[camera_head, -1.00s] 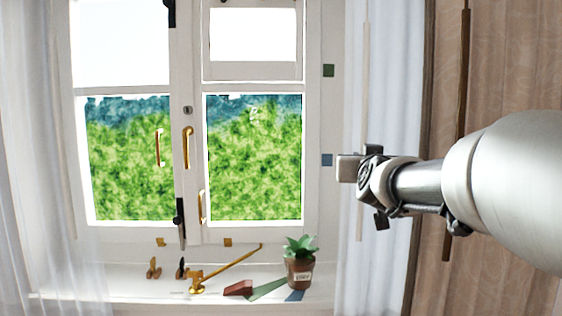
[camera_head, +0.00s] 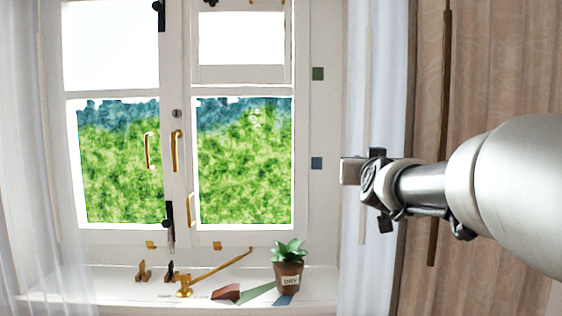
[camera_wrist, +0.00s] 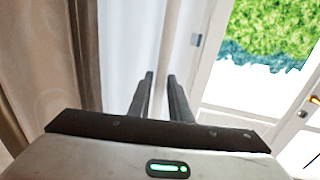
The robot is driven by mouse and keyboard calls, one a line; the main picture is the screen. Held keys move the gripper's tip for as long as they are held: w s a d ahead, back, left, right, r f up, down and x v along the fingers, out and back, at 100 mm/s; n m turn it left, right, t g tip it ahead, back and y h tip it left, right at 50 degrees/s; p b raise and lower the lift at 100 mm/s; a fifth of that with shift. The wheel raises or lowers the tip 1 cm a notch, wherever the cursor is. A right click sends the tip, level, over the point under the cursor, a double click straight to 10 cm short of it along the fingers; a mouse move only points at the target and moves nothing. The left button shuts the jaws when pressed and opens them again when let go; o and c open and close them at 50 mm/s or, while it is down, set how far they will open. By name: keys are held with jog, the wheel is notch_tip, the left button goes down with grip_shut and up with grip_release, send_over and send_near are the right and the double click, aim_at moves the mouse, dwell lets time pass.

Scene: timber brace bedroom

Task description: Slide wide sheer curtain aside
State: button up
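A white sheer curtain (camera_head: 386,60) hangs right of the window, with a thin pale wand (camera_head: 368,70) on it. Another sheer curtain (camera_head: 18,150) hangs at the left edge. I cannot tell which is the wide one. My gripper (camera_head: 350,171) comes in from the right, in front of the right sheer at wand height. In the wrist view the fingers (camera_wrist: 158,88) are apart, with the sheer (camera_wrist: 130,45) behind them. A pale vertical strip (camera_wrist: 172,50) shows between them, but contact is unclear.
A brown drape (camera_head: 500,60) with a dark wooden wand (camera_head: 440,130) hangs at right, behind my arm. The white window (camera_head: 178,85) has brass handles. The sill (camera_head: 100,298) holds a potted plant (camera_head: 289,277), a brass stay (camera_head: 220,265) and a red wedge (camera_head: 226,292).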

jog(key=shift+s, duration=0.1)
jog(key=p+v, duration=0.3)
jog(key=v, duration=1.4)
jog(key=shift+p, duration=0.4)
jog(key=shift+s+a, duration=0.1)
jog(key=shift+a, duration=0.05)
jog(key=s+a+f+n+g+y+p, duration=0.1)
jog(key=s+a+f+g+y+p, duration=0.1)
jog(key=s+f+g, duration=0.4)
jog(key=s+a+f+n+g+y+p, duration=0.1)
jog(key=s+a+f+g+p, duration=0.3)
jog(key=s+f, duration=0.6)
jog(key=shift+s+a+f+n+g+y, duration=0.25)
jog(key=shift+g+y, duration=0.25)
jog(key=shift+g, duration=0.5)
